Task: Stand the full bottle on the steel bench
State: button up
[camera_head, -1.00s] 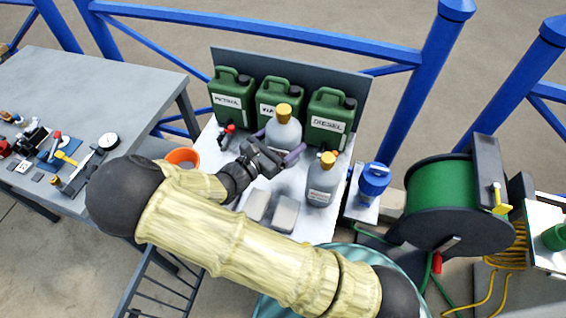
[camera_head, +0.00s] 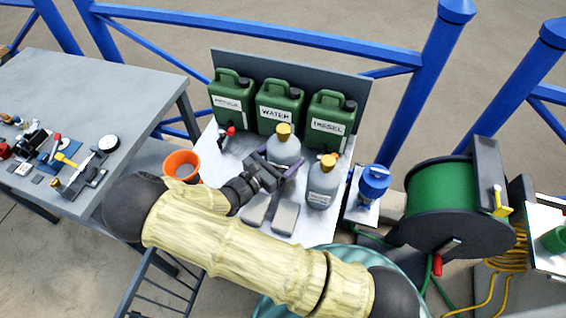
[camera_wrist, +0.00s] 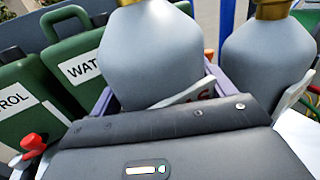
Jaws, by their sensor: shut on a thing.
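My gripper (camera_head: 285,174) is shut on a grey bottle (camera_head: 284,147) with a brass-coloured cap. The same bottle (camera_wrist: 150,60) fills the middle of the wrist view, upright between the purple-edged fingers. A second grey bottle (camera_head: 323,183), with the same kind of cap, stands to its right on the white-topped stand (camera_head: 212,148). Which bottle is full I cannot tell. The held bottle's base is hidden behind my gripper, so contact with the stand cannot be told. The grey steel bench (camera_head: 95,80) is at the left.
Green cans marked PETROL, WATER (camera_head: 280,106) and DIESEL (camera_head: 329,120) line the stand's back. Grey blocks (camera_head: 285,217) lie in front. Tools and a gauge (camera_head: 108,143) fill the bench's near part; its far part is clear.

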jog(key=shift+f, duration=1.8)
jog(key=shift+f, duration=0.15)
jog(key=o, duration=1.5)
jog(key=b+v, duration=0.2)
jog(key=v, duration=1)
